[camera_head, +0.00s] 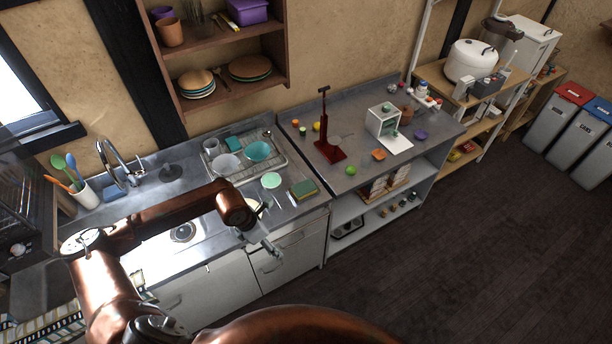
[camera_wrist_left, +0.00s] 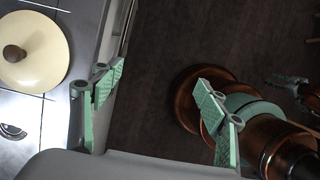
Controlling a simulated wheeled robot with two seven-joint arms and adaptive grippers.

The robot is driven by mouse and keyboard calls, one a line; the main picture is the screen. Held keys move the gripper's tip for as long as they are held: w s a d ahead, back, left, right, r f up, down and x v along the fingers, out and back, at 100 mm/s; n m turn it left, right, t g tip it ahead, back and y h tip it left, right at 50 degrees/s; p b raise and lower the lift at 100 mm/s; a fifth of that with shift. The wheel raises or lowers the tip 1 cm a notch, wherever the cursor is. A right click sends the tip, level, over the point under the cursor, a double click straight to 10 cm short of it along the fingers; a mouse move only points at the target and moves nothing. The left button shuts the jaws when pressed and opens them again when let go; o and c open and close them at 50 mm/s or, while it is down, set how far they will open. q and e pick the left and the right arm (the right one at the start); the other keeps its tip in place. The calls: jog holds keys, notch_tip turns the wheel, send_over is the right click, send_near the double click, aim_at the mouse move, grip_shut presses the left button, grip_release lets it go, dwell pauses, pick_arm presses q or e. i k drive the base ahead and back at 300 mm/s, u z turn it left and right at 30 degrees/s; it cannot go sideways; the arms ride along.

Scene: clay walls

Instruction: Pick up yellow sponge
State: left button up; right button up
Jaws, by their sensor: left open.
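A sponge with a green top and a yellowish side (camera_head: 303,189) lies flat on the grey counter, near its front edge and right of the sink. My left gripper (camera_head: 270,246) hangs in front of the counter edge, nearer the camera than the sponge and to its lower left. In the left wrist view its two green-padded fingers (camera_wrist_left: 159,78) are spread with nothing between them. The sponge does not show in the wrist view. A grey-green piece at that view's right edge may be my right gripper (camera_wrist_left: 290,84); its jaws are unclear.
A mint plate (camera_head: 271,180) lies left of the sponge. A dark red stand (camera_head: 329,151) rises on the right counter. A cream round lid (camera_wrist_left: 34,52) shows in the wrist view.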

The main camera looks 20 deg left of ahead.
aim_at(307, 189)
jog(key=z, duration=0.05)
jog(key=i, duration=1)
